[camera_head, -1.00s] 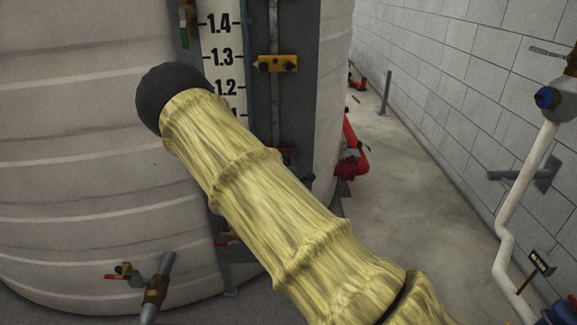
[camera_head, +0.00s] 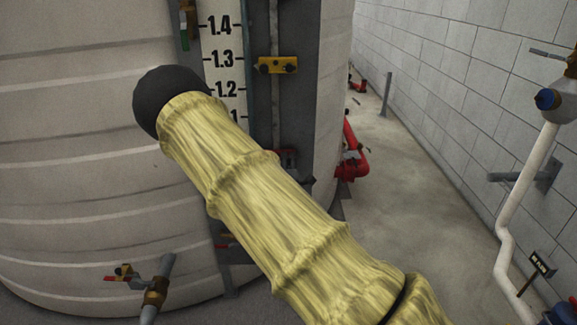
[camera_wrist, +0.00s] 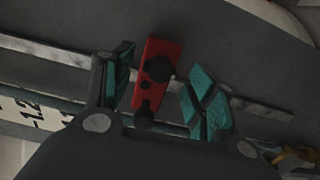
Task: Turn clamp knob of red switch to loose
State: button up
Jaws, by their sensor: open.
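The red switch (camera_wrist: 157,72) shows in the wrist view, a red block with a round black clamp knob (camera_wrist: 158,68) on its face and another dark round part at its lower end. It sits at a metal rail, between the two teal-padded fingers of my gripper (camera_wrist: 162,76). The fingers are spread, with a visible gap on each side of the block. I cannot tell how far their tips are from the knob in depth. In the head view a small part of the red switch (camera_head: 288,154) shows beside my yellow-sleeved arm, which hides my gripper.
A large pale tank (camera_head: 80,180) fills the left, with a scale board (camera_head: 222,55) and a yellow switch (camera_head: 277,65) above the red one. A valve (camera_head: 155,290) juts out low at left. Floor at right is open, along a block wall with a white pipe (camera_head: 520,200).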

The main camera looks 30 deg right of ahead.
jog(key=v, duration=1.1)
jog(key=shift+s, duration=0.25)
jog(key=shift+f, duration=0.1)
